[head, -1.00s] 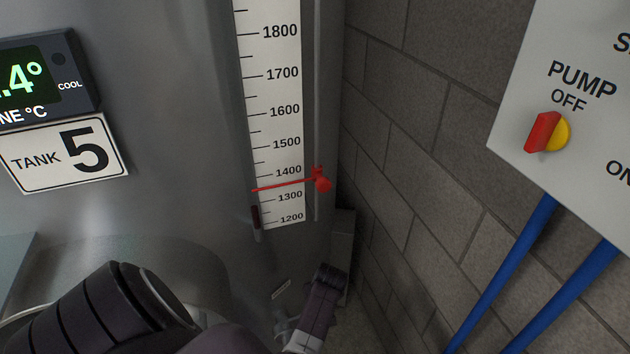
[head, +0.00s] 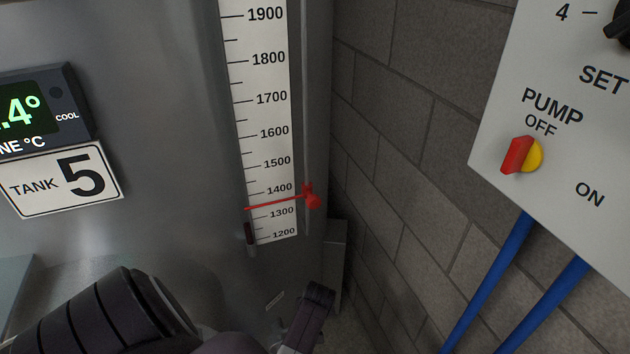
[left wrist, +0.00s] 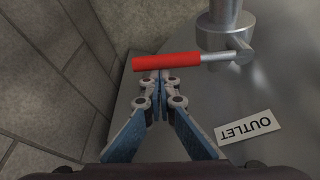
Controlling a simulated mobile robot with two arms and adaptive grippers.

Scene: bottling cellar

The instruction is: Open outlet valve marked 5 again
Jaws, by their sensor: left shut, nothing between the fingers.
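The outlet valve's red lever handle (left wrist: 166,61) lies roughly level across the left wrist view. Its metal arm joins the grey valve body (left wrist: 225,35). An OUTLET label (left wrist: 250,127) shows upside down beside it on the tank wall. My left gripper (left wrist: 158,78) is shut and empty, with its fingertips right at the red handle; I cannot tell whether they touch it. In the head view, only the dark end of my left arm shows at the bottom; its fingers and the valve lever are not clear. The TANK 5 plate (head: 60,180) is on the steel tank. My right gripper is out of view.
A level scale (head: 265,130) with a red pointer (head: 311,197) runs down the tank. A block wall (head: 420,150) stands close on the right. A pump control box (head: 570,150) and blue hoses or pipes (head: 490,280) are at the right.

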